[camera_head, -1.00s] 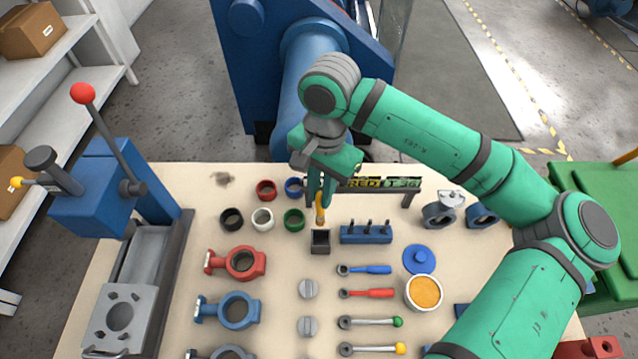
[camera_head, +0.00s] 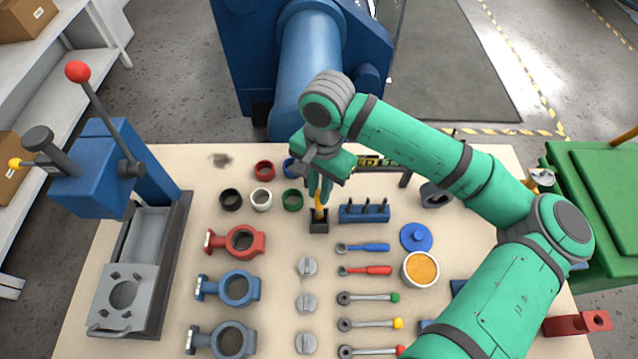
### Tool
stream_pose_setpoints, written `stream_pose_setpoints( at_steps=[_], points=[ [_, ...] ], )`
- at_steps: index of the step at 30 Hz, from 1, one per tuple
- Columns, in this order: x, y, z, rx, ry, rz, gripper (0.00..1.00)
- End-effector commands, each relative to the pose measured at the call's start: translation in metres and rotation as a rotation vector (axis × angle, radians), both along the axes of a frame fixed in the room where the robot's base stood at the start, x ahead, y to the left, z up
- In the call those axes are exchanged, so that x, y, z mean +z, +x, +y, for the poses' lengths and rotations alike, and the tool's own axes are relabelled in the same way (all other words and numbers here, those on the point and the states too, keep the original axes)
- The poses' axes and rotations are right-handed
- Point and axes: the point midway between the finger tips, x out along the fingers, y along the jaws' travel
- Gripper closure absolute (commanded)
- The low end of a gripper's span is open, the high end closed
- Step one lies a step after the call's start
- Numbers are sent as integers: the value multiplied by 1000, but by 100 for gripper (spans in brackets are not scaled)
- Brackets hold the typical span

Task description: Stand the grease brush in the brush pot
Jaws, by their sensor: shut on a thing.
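The grease brush (camera_head: 319,207) shows as a short yellow length below my gripper (camera_head: 319,190). My gripper is shut on it and holds it upright. The brush pot (camera_head: 319,227) is a small dark square box on the table, directly under the brush. The lower end of the brush overlaps the pot's opening in the picture and seems to be in its mouth. I cannot tell how deep it is. The upper part of the brush is hidden by my gripper.
A blue block with several dark pegs (camera_head: 364,213) stands close right of the pot. A green ring (camera_head: 292,199) lies to the left. Wrenches, grey discs, valve bodies (camera_head: 240,242) and a tub of orange grease (camera_head: 421,269) lie nearer. A sign stands behind.

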Motion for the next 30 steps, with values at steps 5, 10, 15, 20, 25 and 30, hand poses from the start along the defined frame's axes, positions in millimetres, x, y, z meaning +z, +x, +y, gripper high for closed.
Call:
stream_pose_setpoints(
  at_steps=[5,10,15,20,25,30],
  points=[
    [-13,0,0,-1,1,0,100],
    [-24,0,0,-1,1,1,100],
    [-32,0,0,0,1,0,100],
    [-36,0,0,0,1,0,100],
    [-37,0,0,1,1,0,100],
    [-37,0,0,1,1,0,100]
  ],
)
